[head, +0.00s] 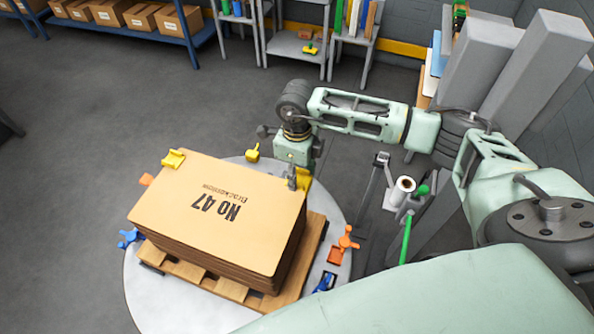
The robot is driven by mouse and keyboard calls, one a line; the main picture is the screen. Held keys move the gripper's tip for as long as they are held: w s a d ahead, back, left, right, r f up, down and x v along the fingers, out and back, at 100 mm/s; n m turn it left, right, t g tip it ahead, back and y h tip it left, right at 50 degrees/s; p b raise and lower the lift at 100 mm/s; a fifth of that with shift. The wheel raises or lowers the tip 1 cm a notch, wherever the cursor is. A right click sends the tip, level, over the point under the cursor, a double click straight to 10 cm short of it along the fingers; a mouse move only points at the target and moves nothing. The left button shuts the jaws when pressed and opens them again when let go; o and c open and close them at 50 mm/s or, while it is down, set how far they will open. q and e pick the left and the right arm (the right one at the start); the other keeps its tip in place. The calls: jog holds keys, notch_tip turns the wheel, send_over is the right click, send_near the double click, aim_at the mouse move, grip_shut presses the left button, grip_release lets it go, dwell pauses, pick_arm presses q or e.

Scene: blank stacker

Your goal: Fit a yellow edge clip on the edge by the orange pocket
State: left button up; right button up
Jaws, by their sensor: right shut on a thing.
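A stack of tan cardboard blanks (222,205) marked "No 47" lies on a wooden pallet (186,272). My right gripper (298,180) is at the stack's far right corner, shut on a yellow edge clip (304,179). The gripper partly hides this clip, and I cannot tell whether it touches the blanks. Another yellow clip (173,159) sits at the far left corner of the stack. An orange piece (146,179) shows by the left edge, and orange parts (344,243) stand to the right of the stack. I cannot tell which is the pocket. My left gripper is out of view.
The pallet stands on a round grey platform (150,310). A yellow piece (252,152) stands behind the stack. Blue parts are at the left (129,238) and front right (324,283). A stand with a white roll (403,188) is at the right. Shelves (293,47) line the back.

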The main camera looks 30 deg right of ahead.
jog(key=b, duration=0.3)
send_over(297, 201)
jog(key=shift+f, duration=2.55)
jog(key=shift+f+b, duration=2.35)
jog(key=shift+f, duration=0.35)
jog(key=shift+f, duration=0.2)
jog(key=o, duration=1.1)
jog(key=shift+r, duration=0.1)
notch_tip(297, 201, up, 12)
jog(key=shift+f, duration=0.1)
